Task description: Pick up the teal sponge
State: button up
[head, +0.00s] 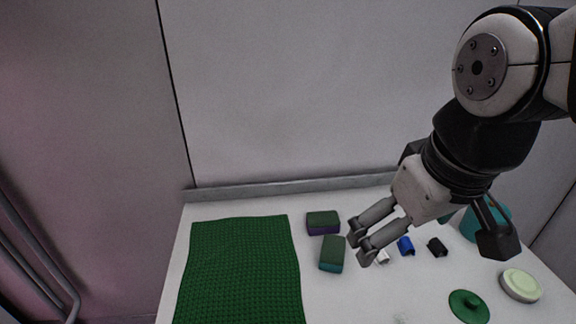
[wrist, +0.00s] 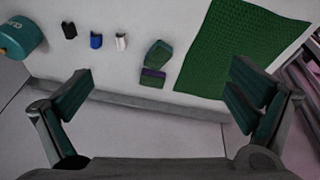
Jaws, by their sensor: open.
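The teal sponge (head: 331,266) lies on the white table, with a dark green top and a teal lower layer. It also shows in the wrist view (wrist: 158,53), above centre between the spread fingers. My gripper (head: 430,244) is open and empty above the table, to the right of the sponge and apart from it. In the wrist view my gripper (wrist: 160,92) has its fingers wide apart at left and right. A similar sponge with a purple lower layer (head: 322,228) lies just behind the teal one.
A green textured mat (head: 240,270) covers the table's left. Small white (head: 383,257), blue (head: 405,246) and black (head: 437,247) items lie right of the sponges. A green lid (head: 468,306), a pale round dish (head: 520,285) and a teal container (wrist: 22,37) stand farther right. A wall closes the back.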

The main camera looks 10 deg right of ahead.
jog(key=w+f+n+g+b, duration=0.2)
jog(key=w+f+n, duration=0.4)
jog(key=w, duration=0.5)
jog(key=n+g+b, duration=0.2)
jog(key=n, duration=0.3)
send_over(336, 248)
notch_tip(336, 248, down, 9)
notch_tip(336, 248, down, 9)
jog(key=shift+s+d+r+b, duration=0.1)
jog(key=shift+s+d+b, duration=0.05)
jog(key=shift+b, duration=0.65)
jog(key=shift+f+b, duration=0.4)
jog(key=shift+f, duration=2.15)
jog(key=c, duration=0.9)
jog(key=shift+r, duration=0.1)
